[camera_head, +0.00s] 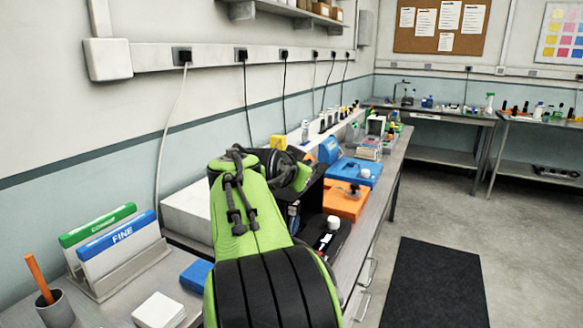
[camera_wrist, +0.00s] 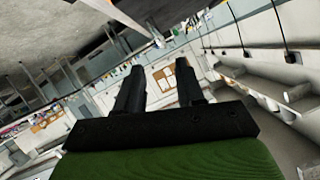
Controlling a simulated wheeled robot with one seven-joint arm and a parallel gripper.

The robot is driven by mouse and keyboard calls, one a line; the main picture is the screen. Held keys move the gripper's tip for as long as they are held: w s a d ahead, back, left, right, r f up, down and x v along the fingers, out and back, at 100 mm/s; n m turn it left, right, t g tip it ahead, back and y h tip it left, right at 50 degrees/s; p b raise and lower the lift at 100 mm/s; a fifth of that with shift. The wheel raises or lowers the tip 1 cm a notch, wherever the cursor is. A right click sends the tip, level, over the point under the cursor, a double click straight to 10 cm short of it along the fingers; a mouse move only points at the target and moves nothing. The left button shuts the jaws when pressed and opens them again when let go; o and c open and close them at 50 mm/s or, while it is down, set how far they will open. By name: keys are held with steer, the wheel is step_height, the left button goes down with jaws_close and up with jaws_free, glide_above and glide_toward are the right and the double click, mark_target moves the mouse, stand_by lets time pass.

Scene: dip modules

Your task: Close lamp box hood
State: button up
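A black box (camera_head: 312,192), which looks like the lamp box, stands on the left bench just beyond my arm in the head view. My green arm hides much of it, and I cannot tell clearly how its hood stands. My gripper shows in the wrist view (camera_wrist: 160,66) with its two black fingers apart and nothing between them. In the head view my wrist is in front of the black box; the fingertips cannot be made out, nor whether they touch it. The wrist view is tilted and shows the room, with no clear lamp box.
Beyond the box are an orange unit (camera_head: 345,199) and a blue unit (camera_head: 354,171). A white block (camera_head: 188,212) is left of my arm. Nearer are file folders (camera_head: 110,240), a pencil cup (camera_head: 55,310) and a blue box (camera_head: 196,275). The floor at right is clear around a dark mat (camera_head: 435,283).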

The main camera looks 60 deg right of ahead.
steer(key=v, duration=0.6)
steer(key=shift+a+p, duration=0.4)
steer(key=shift+s+r, duration=0.1)
